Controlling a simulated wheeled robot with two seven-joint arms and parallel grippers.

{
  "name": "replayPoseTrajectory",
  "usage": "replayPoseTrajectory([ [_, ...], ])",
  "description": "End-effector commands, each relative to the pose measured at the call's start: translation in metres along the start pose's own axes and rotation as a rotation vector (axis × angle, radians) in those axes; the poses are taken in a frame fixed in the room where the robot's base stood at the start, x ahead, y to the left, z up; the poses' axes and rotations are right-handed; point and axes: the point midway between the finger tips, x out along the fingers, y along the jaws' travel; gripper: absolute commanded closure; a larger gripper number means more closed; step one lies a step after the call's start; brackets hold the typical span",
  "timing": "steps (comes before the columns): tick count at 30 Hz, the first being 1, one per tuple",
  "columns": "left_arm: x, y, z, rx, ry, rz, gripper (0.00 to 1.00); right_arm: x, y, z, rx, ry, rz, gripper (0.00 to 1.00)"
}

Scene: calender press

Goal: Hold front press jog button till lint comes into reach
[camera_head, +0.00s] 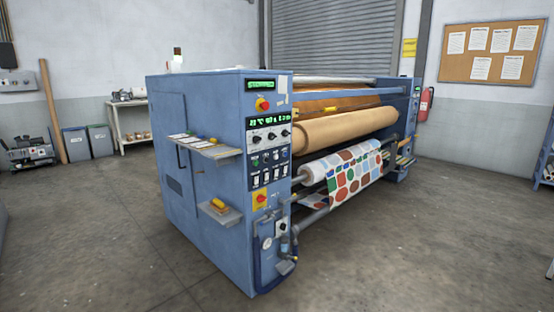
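The blue calender press (190,195) stands in the middle of the camera_head view, its control end facing me. Its front panel (270,130) carries green displays, a red knob on yellow, several dials and rows of small buttons. Which button is the jog button is too small to tell. A large brown roller (345,135) and a white roll with colourful patterned fabric (350,185) run along the right side. I cannot make out any lint on the rollers. Neither of my grippers is in view.
Two small shelves (203,147) jut from the press's left side, the lower one holding a yellow item. A small hose and gauge hang at the front lower corner. Open concrete floor (430,250) lies in front and to the right. Bins (75,143) and a white table stand behind left.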

Motion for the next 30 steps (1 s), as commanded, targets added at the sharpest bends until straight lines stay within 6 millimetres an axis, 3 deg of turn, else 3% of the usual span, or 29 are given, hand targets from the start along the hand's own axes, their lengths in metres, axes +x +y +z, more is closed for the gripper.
replayPoseTrajectory([
  [1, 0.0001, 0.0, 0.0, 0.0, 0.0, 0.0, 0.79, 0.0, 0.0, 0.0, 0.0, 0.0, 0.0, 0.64],
  [6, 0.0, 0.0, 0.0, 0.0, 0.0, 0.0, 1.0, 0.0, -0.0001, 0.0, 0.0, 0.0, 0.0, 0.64],
  [30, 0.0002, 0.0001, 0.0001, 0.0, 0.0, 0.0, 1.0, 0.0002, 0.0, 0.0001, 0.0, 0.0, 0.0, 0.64],
])
